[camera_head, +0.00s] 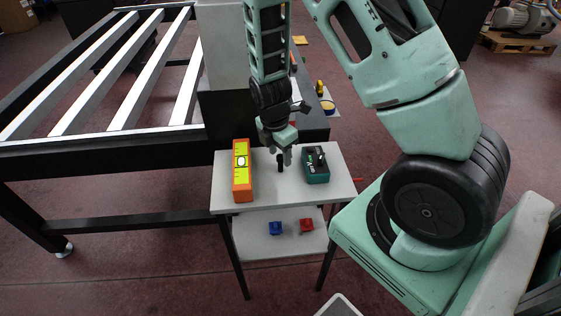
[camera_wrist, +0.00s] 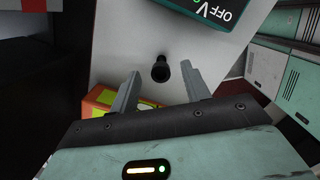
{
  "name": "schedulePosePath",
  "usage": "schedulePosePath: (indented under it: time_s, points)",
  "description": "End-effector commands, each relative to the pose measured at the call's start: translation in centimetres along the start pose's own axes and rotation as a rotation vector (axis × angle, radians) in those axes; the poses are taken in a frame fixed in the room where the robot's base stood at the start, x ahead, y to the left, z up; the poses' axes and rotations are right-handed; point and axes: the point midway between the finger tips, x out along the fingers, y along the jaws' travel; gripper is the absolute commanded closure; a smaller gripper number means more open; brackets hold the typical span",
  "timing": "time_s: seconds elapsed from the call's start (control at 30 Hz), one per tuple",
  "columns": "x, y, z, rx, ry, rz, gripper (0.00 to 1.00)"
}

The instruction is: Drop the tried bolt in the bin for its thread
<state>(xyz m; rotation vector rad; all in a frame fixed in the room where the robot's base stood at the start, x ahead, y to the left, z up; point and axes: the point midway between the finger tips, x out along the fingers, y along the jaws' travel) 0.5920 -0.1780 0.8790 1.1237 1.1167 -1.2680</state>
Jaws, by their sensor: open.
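A black bolt (camera_head: 280,162) stands upright on the grey top of a small table (camera_head: 262,190). It also shows in the wrist view (camera_wrist: 160,71), just beyond the fingertips and between their lines. My gripper (camera_head: 280,152) is above the bolt, open and empty, pointing down. Its two grey fingers show spread apart in the wrist view (camera_wrist: 160,68). A small blue bin (camera_head: 275,228) and a small red bin (camera_head: 306,226) sit on the lower shelf (camera_head: 255,245). I cannot tell what the bins hold, nor the bolt's thread.
An orange and yellow level (camera_head: 242,172) lies left of the bolt. A green device (camera_head: 316,166) with a dark face lies to its right; its "OFF V" marking shows in the wrist view (camera_wrist: 215,8). A slatted frame table (camera_head: 100,155) stands at left.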

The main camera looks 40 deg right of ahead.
Motion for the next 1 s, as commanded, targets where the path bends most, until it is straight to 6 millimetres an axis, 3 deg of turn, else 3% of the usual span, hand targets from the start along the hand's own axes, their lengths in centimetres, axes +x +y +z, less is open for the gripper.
schedulePosePath:
  time_s: [0.3, 0.57, 0.73, 1.0]
  points:
    - [3.7, -0.1, 0.0, 0.000, 0.000, -0.002, 0.53]
    - [3.9, -0.1, 0.0, -0.001, 0.000, 0.000, 0.53]
    - [3.9, -0.1, 0.0, -0.001, 0.000, 0.000, 0.98]
    - [3.8, -0.1, 0.0, 0.000, 0.000, 0.000, 1.00]
